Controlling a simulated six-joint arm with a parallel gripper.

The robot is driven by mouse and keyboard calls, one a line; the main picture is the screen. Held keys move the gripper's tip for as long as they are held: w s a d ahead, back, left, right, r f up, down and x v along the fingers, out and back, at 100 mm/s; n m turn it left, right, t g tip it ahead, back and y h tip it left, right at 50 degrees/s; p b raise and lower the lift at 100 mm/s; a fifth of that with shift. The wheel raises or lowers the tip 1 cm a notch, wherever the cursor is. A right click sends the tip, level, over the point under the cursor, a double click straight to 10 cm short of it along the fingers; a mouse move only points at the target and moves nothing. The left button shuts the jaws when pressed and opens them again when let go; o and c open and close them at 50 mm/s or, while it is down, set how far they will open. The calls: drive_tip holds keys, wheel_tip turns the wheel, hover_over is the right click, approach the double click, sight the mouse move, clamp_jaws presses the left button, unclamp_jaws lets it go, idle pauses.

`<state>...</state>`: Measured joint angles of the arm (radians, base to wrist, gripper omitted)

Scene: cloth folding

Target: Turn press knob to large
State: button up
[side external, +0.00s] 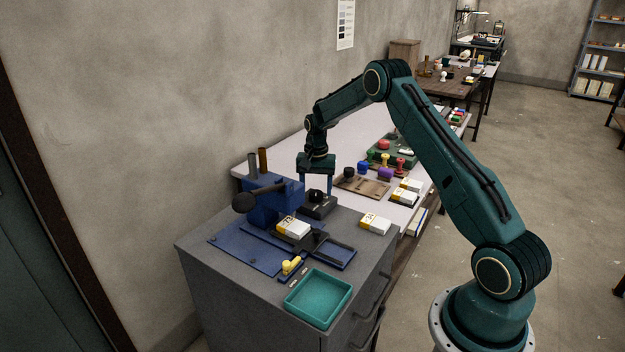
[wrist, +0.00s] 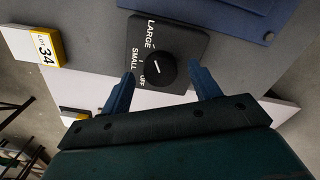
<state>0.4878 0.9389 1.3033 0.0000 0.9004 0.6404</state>
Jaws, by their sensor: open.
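The press knob (wrist: 156,69) is a round black dial with a short white pointer line. It sits on a dark plate (wrist: 185,35) marked LARGE, SMALL and OFF in white. The pointer looks slanted, and I cannot tell for certain which mark it points at. In the side external view the knob (side external: 315,195) sits on its plate on the grey cabinet, beside the blue press (side external: 262,210). My gripper (side external: 316,192) points down over the knob. In the wrist view my gripper (wrist: 162,82) is open, with its blue fingers on either side of the knob and a visible gap on each side.
White-and-yellow boxes (side external: 375,224) lie on the cabinet, one (side external: 293,228) by the press. A teal tray (side external: 318,298) is at the cabinet's front. The press's black ball handle (side external: 244,203) sticks out left. Stamps on a wooden board (side external: 362,186) stand behind on the white table.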

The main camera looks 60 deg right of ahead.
sight(316, 193)
wheel_tip(316, 193, up, 13)
idle(0.6)
drive_tip(key=s+a+r+n+t, duration=0.1)
drive_tip(key=s+a+r+n, duration=0.2)
drive_tip(key=s+a+r, duration=0.5)
drive_tip(key=s+a+r+n+t, duration=0.25)
drive_tip(key=s+a+r, duration=0.25)
drive_tip(key=a+r, duration=0.4)
drive_tip(key=s+a+f+n+t, duration=0.1)
drive_tip(key=s+a, duration=0.4)
drive_tip(key=s, duration=0.5)
drive_tip(key=s+a+f+n+t, duration=0.1)
drive_tip(key=s+a+n, duration=0.4)
drive_tip(key=s, duration=0.5)
drive_tip(key=shift+f+n, duration=0.75)
drive_tip(key=shift+f, duration=0.1)
